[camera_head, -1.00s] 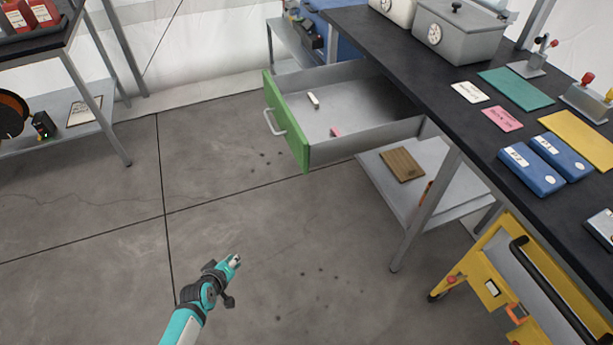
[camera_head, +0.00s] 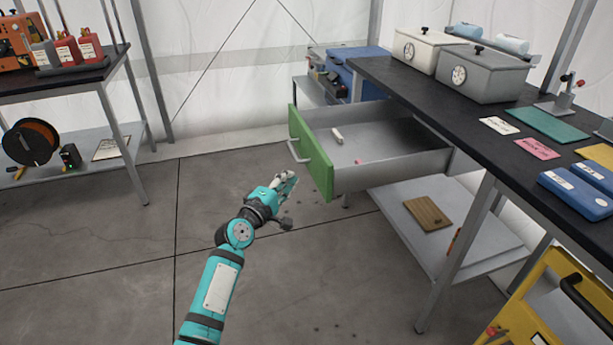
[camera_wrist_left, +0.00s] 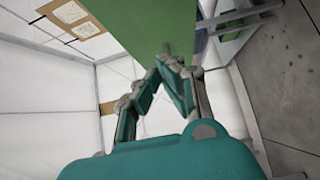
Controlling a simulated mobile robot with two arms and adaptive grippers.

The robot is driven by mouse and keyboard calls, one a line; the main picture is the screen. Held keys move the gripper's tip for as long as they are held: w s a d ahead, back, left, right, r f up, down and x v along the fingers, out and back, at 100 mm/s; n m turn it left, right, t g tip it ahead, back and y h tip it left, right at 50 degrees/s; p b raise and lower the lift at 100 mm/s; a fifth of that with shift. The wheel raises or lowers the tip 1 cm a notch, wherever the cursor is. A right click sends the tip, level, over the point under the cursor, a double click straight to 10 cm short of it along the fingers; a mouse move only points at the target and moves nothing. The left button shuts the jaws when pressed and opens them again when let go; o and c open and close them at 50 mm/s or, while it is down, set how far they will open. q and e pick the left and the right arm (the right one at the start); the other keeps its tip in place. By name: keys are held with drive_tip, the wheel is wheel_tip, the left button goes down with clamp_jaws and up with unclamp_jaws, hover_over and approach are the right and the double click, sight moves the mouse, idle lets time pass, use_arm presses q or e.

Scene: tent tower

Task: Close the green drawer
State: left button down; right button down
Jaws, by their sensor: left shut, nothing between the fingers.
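The green drawer stands pulled out from under the black bench, its green front (camera_head: 311,155) facing left with a pale bar handle (camera_head: 297,152). Inside its grey tray lie a small white item (camera_head: 337,136) and a small pink item (camera_head: 358,161). My left gripper (camera_head: 288,183) is just left of the drawer front, below the handle; contact cannot be told. In the left wrist view, the fingertips (camera_wrist_left: 166,62) are together and empty, close in front of the green front (camera_wrist_left: 145,25). My right gripper is not in view.
The black bench (camera_head: 410,88) carries grey boxes, cards and blue cases. A wooden board (camera_head: 427,213) lies on its lower shelf. A yellow cart (camera_head: 545,310) stands at lower right. Another table (camera_head: 70,84) is at left. The floor left of the drawer is clear.

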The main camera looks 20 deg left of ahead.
sight(315, 163)
use_arm(q)
drive_tip(key=shift+w+d, duration=1.85)
drive_tip(key=shift+w, duration=0.3)
